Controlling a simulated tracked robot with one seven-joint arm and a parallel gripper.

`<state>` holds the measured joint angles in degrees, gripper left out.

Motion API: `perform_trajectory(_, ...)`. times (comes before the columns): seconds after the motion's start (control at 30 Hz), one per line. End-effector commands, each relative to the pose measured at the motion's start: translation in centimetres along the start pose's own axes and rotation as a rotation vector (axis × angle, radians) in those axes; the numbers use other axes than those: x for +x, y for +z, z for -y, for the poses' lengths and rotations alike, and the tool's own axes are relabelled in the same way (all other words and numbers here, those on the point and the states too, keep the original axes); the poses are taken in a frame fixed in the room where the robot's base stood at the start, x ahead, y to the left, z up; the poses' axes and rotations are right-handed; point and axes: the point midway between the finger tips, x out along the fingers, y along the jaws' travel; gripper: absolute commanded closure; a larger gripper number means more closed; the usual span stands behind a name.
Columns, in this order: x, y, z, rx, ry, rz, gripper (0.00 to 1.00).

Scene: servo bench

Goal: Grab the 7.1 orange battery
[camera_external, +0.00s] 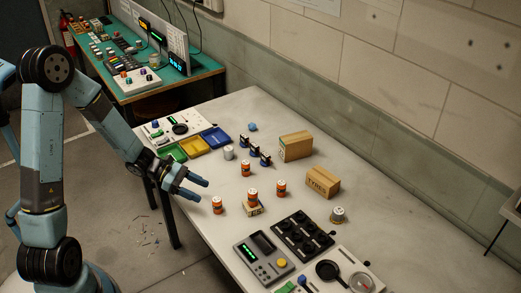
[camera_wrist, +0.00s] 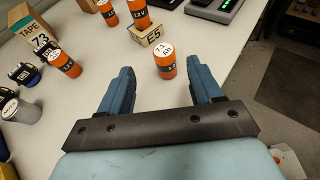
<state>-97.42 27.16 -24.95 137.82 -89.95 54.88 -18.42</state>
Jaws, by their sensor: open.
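Several orange batteries with white tops stand on the pale bench. The nearest orange battery (camera_wrist: 165,62) has a top label that seems to read 7.1; it also shows in the external view (camera_external: 217,205). My gripper (camera_external: 202,191) is open and empty, with its blue fingers pointing toward this battery. In the wrist view the fingers (camera_wrist: 159,86) are spread, and the battery stands upright just beyond their tips, between their lines. Another orange battery (camera_external: 252,194) stands on a small block marked E5 (camera_wrist: 149,35). Two more orange batteries (camera_external: 281,187) (camera_external: 245,168) stand farther off; their labels are unclear.
Cardboard boxes (camera_external: 296,146) (camera_external: 323,183) stand toward the wall. A black holder (camera_external: 302,235) and grey device (camera_external: 263,258) are toward the front. The bench edge is close by.

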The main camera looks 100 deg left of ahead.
Motion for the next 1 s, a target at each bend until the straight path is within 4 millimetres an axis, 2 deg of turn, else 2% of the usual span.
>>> perform_trajectory(0.27, 1.8, -0.1, 0.2, -0.001, -0.002, 0.001, 0.36)
perform_trajectory(0.6, 5.8, -0.2, 0.6, 0.001, -0.001, -0.001, 0.36)
perform_trajectory(0.9, 6.1, -0.2, 0.5, 0.001, 0.001, -0.002, 0.36)
perform_trajectory(1.0, 6.1, -0.2, 0.5, 0.001, 0.001, -0.002, 0.45)
